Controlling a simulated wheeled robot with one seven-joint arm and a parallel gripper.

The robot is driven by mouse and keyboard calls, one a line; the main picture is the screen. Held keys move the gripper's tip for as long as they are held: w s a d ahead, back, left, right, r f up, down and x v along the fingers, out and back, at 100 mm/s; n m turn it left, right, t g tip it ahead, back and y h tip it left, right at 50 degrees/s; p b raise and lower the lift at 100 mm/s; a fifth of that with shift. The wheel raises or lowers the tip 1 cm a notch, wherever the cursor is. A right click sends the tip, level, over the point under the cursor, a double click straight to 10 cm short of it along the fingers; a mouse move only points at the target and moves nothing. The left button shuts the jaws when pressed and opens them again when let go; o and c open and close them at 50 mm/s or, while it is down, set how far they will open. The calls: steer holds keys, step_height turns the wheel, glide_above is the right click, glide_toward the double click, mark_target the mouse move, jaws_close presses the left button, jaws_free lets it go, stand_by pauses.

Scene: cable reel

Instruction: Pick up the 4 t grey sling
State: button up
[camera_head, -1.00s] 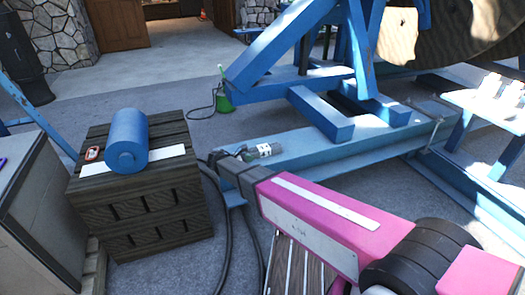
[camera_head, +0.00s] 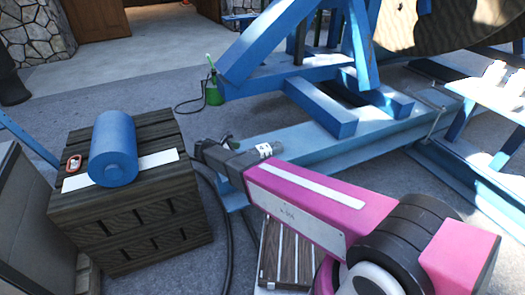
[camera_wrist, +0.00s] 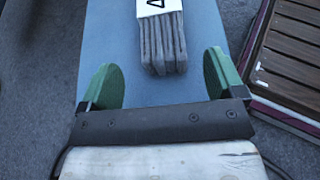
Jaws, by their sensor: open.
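The grey sling (camera_wrist: 163,50) is a folded bundle with a white label marked with a dark figure, cut off by the top edge in the wrist view. It lies along the top of the blue beam (camera_wrist: 205,35). My gripper (camera_wrist: 160,72) is open, with one green finger on each side of the sling's near end. I cannot tell the height between the fingers and the sling. In the head view, the sling's white label (camera_head: 264,150) shows beside my gripper (camera_head: 226,143); my arm hides part of the sling.
Black cables (camera_head: 226,235) run on the floor by the beam's end. A slatted wooden piece (camera_wrist: 290,50) lies right of the beam.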

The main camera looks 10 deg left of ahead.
mark_target(262, 150)
steer(key=x, duration=0.5)
steer(key=shift+d+f, duration=0.25)
steer(key=shift+f, duration=0.2)
steer(key=c, duration=1.5)
steer(key=shift+r, duration=0.15)
